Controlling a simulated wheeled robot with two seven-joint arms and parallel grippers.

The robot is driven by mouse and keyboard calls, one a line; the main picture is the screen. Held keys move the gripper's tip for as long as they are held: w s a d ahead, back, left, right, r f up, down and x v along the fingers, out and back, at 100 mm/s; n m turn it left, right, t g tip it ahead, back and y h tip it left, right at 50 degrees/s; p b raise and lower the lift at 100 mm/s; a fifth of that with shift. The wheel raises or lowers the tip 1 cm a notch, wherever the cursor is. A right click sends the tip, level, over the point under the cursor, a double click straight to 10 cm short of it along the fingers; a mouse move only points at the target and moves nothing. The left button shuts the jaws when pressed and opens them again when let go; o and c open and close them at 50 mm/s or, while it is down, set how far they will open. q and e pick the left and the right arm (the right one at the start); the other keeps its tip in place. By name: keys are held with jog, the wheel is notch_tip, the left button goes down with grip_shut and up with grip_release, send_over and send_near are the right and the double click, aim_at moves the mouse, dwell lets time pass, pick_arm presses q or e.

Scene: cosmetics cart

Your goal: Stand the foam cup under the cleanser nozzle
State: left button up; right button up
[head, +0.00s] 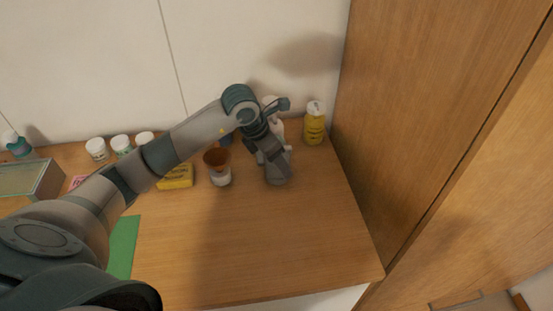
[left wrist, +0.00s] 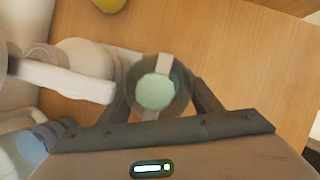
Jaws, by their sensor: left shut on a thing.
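The foam cup (head: 278,178) is grey and stands upright on or just above the wooden top; its base contact is unclear. In the left wrist view I look down into the cup (left wrist: 157,93), with a pale green inside. My left gripper (head: 275,162) is shut on the cup, one finger on each side. The white cleanser bottle (head: 280,128) is right behind, partly hidden by my arm. Its white nozzle (left wrist: 70,80) points toward the cup in the left wrist view, its tip just left of the rim. My right gripper is not in view.
A yellow bottle (head: 314,127) stands at the back right beside the wooden panel (head: 420,110). An amber cup (head: 216,157) on a white base and a yellow box (head: 177,178) are left of the foam cup. The front right of the top is clear.

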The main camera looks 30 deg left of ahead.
pick_arm(q)
jog(key=o, duration=0.9)
jog(key=shift+a+f, duration=0.1)
jog(key=shift+o, duration=0.2)
jog(key=shift+s+a+r, duration=0.1)
jog(key=shift+a+r, duration=0.1)
jog(key=shift+r, duration=0.4)
jog(key=b+v, duration=0.2)
jog(key=v, duration=0.9)
jog(key=shift+b, duration=0.35)
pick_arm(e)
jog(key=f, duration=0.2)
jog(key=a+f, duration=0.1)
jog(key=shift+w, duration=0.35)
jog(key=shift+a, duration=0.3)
